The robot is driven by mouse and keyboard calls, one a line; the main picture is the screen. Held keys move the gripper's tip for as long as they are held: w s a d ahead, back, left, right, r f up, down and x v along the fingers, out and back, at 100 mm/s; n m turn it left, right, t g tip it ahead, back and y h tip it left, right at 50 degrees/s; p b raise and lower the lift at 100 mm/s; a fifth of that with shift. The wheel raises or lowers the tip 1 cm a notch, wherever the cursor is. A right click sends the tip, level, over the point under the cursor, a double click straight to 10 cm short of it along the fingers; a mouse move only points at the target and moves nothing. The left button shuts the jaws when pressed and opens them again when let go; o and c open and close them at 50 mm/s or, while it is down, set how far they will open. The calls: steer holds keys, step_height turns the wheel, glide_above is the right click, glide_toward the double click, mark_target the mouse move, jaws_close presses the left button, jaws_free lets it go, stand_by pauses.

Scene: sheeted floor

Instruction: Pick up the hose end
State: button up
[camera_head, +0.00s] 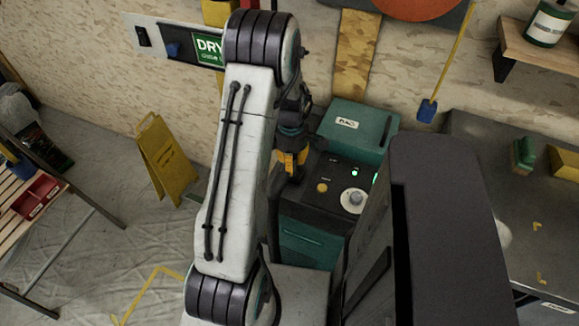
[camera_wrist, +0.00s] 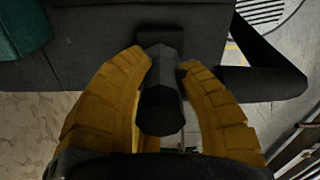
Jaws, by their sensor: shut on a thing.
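The hose end (camera_wrist: 163,95) is a dark grey, faceted cylinder in the middle of the wrist view. My gripper (camera_wrist: 166,64) has its two yellow, ribbed fingers on either side of it and is shut on it. In the head view my gripper (camera_head: 291,163) points down beside the teal and black machine (camera_head: 325,183), partly behind my arm. I cannot make out the hose end in the head view. In the wrist view a dark surface lies behind the hose end.
The machine has a teal box (camera_head: 362,128), a round knob (camera_head: 354,200) and a green light. A dark bench (camera_head: 520,215) stands at the right. A yellow floor sign (camera_head: 165,160) and a slatted bench (camera_head: 22,192) stand at the left. Sheeted floor (camera_head: 95,255) is open between them.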

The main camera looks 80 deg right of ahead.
jaws_close()
steer(key=shift+r, duration=0.5)
step_height(320, 180, up, 3)
steer(key=shift+s+r, duration=0.1)
steer(key=shift+r, duration=0.1)
steer(key=s+a+r, duration=0.4)
steer(key=s+r, duration=0.2)
steer(key=s, duration=0.4)
steer(key=shift+s+a+r+b, duration=0.25)
steer(key=shift+s+r+b, duration=0.05)
steer(key=shift+b, duration=0.15)
steer(key=shift+o, duration=1.9)
jaws_free()
jaws_close()
